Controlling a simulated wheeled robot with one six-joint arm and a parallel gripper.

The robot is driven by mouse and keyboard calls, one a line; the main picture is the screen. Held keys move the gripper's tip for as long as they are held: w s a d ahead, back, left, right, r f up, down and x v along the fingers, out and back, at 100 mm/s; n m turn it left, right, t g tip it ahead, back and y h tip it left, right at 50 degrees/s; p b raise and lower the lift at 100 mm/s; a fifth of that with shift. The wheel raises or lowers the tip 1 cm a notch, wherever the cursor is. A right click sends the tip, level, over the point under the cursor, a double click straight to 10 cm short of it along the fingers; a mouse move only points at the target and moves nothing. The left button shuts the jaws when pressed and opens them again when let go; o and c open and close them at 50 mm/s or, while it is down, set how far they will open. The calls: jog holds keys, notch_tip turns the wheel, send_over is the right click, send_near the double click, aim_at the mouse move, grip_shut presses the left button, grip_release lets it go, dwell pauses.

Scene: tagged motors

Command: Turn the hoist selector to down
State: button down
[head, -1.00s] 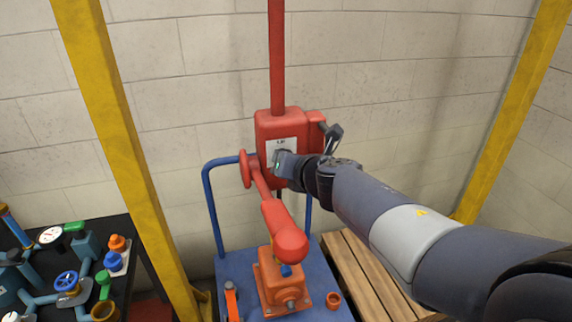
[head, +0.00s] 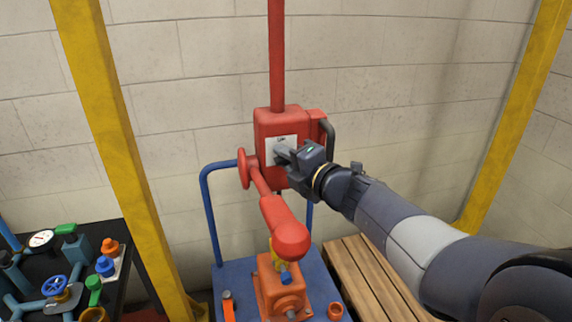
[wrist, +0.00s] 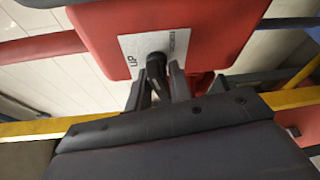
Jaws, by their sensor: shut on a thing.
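The red hoist box (head: 283,121) hangs on a red vertical post against the wall. On its front is a white label plate (head: 268,158), which also shows in the wrist view (wrist: 130,46). The word UP reads at the plate's left side in the wrist view; the lettering at its right is too small to read. The dark selector knob (wrist: 155,66) stands out from the plate. My gripper (head: 283,152) reaches the plate from the right. Its fingers (wrist: 158,78) are shut on the knob, one on each side. The knob's exact pointing direction is partly hidden.
A red handwheel (head: 244,169) and a red arm with a ball end (head: 290,238) stand close at the left and below. A dark curved handle (head: 329,140) is on the box's right. Yellow posts (head: 118,130) flank the area. A wooden pallet (head: 365,275) lies below.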

jog(key=shift+f+m+t+y+b, duration=0.1)
jog(key=shift+m+t+y+b, duration=0.2)
jog(key=shift+m+y+b, duration=0.5)
jog(key=shift+m+h, duration=0.3)
jog(key=shift+m, duration=0.1)
jog(key=c, duration=1.5)
grip_release()
jog(key=shift+o, duration=0.2)
jog(key=v, duration=1)
jog(key=shift+s+d, duration=0.2)
jog(key=shift+s, duration=0.15)
jog(key=x, duration=1.1)
